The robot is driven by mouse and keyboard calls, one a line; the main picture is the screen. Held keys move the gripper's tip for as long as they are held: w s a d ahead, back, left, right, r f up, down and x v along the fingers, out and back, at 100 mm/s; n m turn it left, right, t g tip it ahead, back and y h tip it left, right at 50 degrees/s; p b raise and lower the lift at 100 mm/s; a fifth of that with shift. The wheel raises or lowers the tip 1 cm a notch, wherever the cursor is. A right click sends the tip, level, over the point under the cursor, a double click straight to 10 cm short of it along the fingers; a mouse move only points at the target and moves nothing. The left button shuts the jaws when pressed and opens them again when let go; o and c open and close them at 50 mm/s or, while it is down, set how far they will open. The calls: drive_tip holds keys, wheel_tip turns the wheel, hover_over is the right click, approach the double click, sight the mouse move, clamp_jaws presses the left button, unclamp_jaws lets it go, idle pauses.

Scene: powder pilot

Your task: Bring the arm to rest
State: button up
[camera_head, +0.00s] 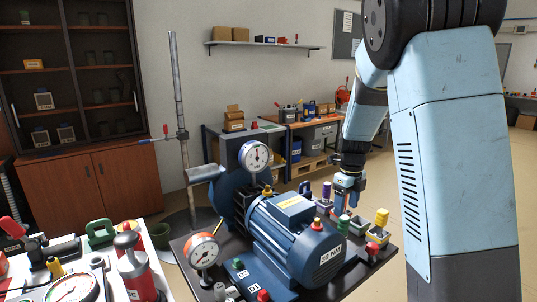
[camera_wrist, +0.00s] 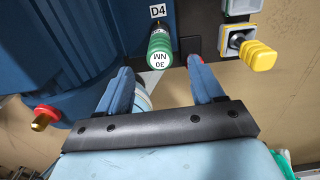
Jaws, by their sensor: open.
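My arm, light blue and black, fills the right side of the head view and reaches down to the machine bench. My gripper (camera_head: 349,190) is above the back right of the dark bench top, beside the blue motor (camera_head: 295,232). In the wrist view my gripper (camera_wrist: 170,85) shows two blue fingers spread apart with nothing between them. A green-handled tool marked "30 NM" (camera_wrist: 160,50) stands just beyond the fingertips, by the label D4 (camera_wrist: 158,11). A yellow-handled tool (camera_wrist: 257,54) sits in a grey socket to its right.
Two dial gauges, white (camera_head: 255,156) and red-rimmed (camera_head: 202,250), rise from the machine. A white table (camera_head: 75,262) with tools and a red bottle is at left front. A metal post (camera_head: 180,110) stands behind. Open floor (camera_head: 400,190) lies behind my arm.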

wheel_tip(320, 180, up, 6)
drive_tip(key=s+d+r+n+t+y, duration=0.1)
drive_tip(key=s+r+n, duration=0.3)
drive_tip(key=s+n, duration=0.3)
drive_tip(key=s+r+n+t+y, duration=0.1)
drive_tip(key=s+r+n, duration=0.4)
drive_tip(key=s+n, duration=0.2)
drive_tip(key=s+a+r+n+t+h, duration=0.1)
drive_tip(key=s+n+t+h, duration=0.1)
drive_tip(key=s+n, duration=1.2)
drive_tip(key=shift+s+a+r+n+t, duration=0.15)
drive_tip(key=shift+r+n+t, duration=0.2)
drive_tip(key=shift+t, duration=0.45)
